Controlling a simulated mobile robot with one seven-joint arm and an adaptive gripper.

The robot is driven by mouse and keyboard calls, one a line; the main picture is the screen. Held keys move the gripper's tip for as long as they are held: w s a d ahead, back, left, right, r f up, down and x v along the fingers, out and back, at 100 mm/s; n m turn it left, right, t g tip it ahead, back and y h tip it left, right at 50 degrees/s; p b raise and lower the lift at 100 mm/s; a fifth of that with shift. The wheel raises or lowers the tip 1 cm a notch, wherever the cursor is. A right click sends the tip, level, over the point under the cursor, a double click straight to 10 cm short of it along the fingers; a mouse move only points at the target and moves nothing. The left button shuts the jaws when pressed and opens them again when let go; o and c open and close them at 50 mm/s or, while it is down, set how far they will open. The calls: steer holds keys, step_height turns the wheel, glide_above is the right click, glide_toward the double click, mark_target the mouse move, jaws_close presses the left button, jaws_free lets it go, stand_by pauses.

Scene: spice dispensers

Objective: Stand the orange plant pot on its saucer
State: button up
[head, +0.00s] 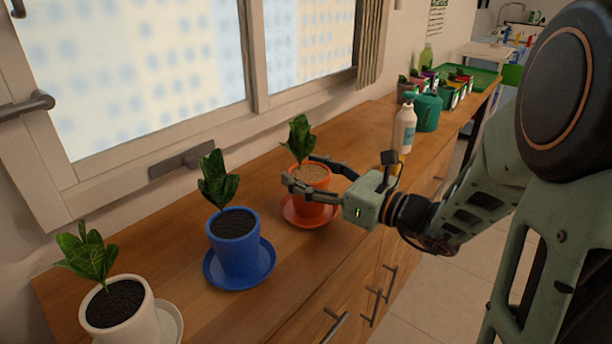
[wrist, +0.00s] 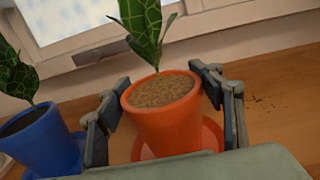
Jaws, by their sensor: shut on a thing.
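The orange plant pot (head: 313,180) holds brown soil and a leafy green plant. It stands upright over the orange saucer (head: 296,212) on the wooden counter. My gripper (head: 304,170) is shut on the pot, with one finger on each side of it. In the wrist view the pot (wrist: 166,122) sits between the two fingers, and the saucer (wrist: 209,139) shows around its lower part. The pot's base is partly hidden, so I cannot tell whether it touches the saucer.
A blue pot (head: 234,240) on a blue saucer and a white pot (head: 121,311) stand to the left. A white bottle (head: 405,129), a green watering can (head: 427,112) and several small pots stand to the right. The window wall runs behind the counter.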

steer(key=shift+r, duration=0.15)
steer(key=o, duration=1.8)
steer(key=shift+f, duration=0.2)
steer(key=shift+o, duration=0.2)
steer(key=shift+r, duration=0.3)
steer(key=p+v, duration=0.2)
steer(key=v, duration=1)
steer(key=shift+f, duration=0.15)
